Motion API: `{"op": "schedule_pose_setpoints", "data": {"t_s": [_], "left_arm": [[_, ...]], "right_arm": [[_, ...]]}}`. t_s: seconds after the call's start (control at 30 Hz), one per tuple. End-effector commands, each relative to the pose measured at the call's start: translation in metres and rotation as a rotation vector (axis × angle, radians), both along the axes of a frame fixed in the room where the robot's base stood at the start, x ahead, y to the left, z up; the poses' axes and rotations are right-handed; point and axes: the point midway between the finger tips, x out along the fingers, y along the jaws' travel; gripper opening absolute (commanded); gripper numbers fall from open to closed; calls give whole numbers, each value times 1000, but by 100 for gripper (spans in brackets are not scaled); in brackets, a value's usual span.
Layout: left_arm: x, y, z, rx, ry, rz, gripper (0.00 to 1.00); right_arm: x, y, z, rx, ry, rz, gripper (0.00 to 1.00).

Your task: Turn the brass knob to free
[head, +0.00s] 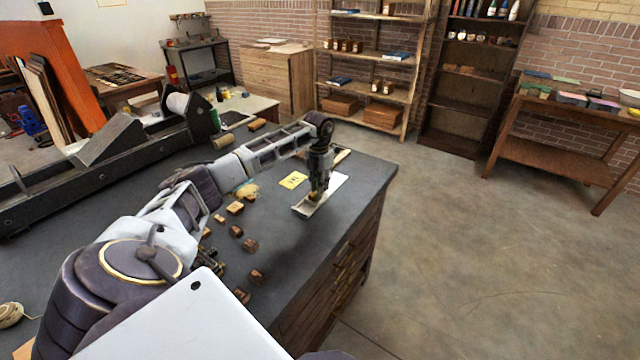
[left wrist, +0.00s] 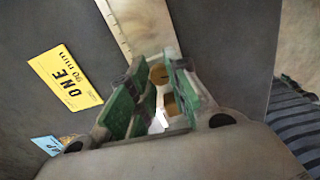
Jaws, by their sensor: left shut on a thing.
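The brass knob (left wrist: 158,74) shows in the left wrist view as a round brass face between the green finger pads, with more brass below it. My left gripper (left wrist: 155,95) is shut on it, a pad on either side. In the head view my left gripper (head: 318,192) points straight down over a pale flat board (head: 338,188) on the dark bench. The fingers hide most of the knob there. The board also shows in the left wrist view (left wrist: 140,22), running away past the fingertips. My right gripper is not in view.
A yellow card (left wrist: 65,83) reading "ONE 90 mm" lies beside the board; it also shows in the head view (head: 293,180). A blue card (left wrist: 47,145) is partly visible. Several small wooden blocks (head: 236,208) lie on the bench (head: 360,175). The bench edge is close on the right.

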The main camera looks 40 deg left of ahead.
Motion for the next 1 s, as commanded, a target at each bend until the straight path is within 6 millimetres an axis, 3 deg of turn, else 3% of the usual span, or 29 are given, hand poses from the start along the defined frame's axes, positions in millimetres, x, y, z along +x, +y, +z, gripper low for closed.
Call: {"op": "schedule_pose_setpoints", "data": {"t_s": [0.37, 0.97, 1.0], "left_arm": [[0, 1, 1, 1, -1, 195, 0], [0, 1, 1, 0, -2, 245, 0], [0, 1, 1, 0, -2, 244, 23]], "right_arm": [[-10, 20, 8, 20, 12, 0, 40], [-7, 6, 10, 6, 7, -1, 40], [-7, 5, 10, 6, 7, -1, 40]]}}
